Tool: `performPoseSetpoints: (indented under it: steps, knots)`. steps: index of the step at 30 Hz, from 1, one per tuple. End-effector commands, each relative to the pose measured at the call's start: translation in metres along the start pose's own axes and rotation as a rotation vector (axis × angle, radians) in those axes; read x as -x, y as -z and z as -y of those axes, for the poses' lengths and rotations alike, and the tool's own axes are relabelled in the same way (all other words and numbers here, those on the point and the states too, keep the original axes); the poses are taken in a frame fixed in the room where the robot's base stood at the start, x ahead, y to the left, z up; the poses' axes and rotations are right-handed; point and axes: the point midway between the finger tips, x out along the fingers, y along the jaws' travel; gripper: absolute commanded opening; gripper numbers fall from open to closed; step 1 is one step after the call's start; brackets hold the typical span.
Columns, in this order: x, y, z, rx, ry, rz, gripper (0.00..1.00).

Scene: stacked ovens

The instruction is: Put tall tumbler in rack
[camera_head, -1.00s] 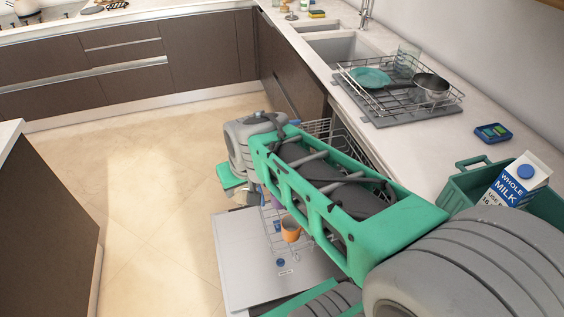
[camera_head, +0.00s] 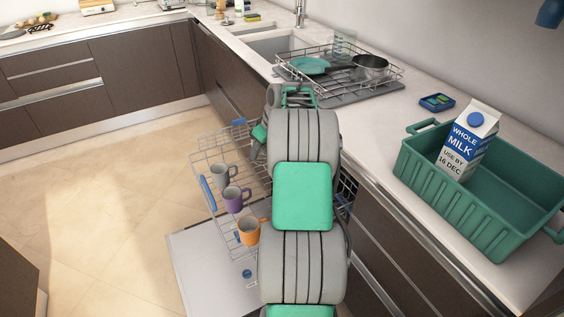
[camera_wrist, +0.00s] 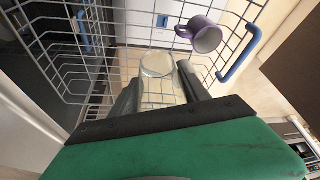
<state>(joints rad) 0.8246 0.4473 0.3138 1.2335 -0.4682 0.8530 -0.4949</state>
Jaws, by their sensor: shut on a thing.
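A clear glass tumbler (camera_wrist: 158,66) lies between the two grey fingers of my gripper (camera_wrist: 156,78) in the wrist view. My gripper is shut on it, with the round end of the glass showing past the fingertips. The wire dishwasher rack (camera_wrist: 62,62) fills much of this view around and beyond the glass; I cannot tell whether they touch. In the head view the pulled-out rack (camera_head: 205,153) stands left of my arm, which hides its right part and the held glass.
Purple (camera_head: 232,199), grey (camera_head: 221,176) and orange (camera_head: 249,232) mugs sit along the rack's left side. The open dishwasher door (camera_head: 205,270) is below. On the counter are a dish drainer (camera_head: 392,75) holding another clear glass (camera_head: 344,45), and a green crate (camera_head: 480,215) with a milk carton.

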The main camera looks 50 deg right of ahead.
Motion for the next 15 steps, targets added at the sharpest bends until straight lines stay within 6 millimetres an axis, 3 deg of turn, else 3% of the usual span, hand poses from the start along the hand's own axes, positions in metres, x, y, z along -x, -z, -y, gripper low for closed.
performPoseSetpoints:
  steps: [1,3,6,15]
  knots:
    - [-0.013,-0.016,-0.023,-0.002,-0.002,-0.003,0.01]
    - [-0.020,-0.030,-0.044,0.007,-0.004,-0.008,0.00]
    - [-0.025,-0.042,-0.061,0.014,-0.004,-0.011,0.00]
    - [-0.042,-0.053,-0.066,0.017,-0.004,-0.012,0.00]
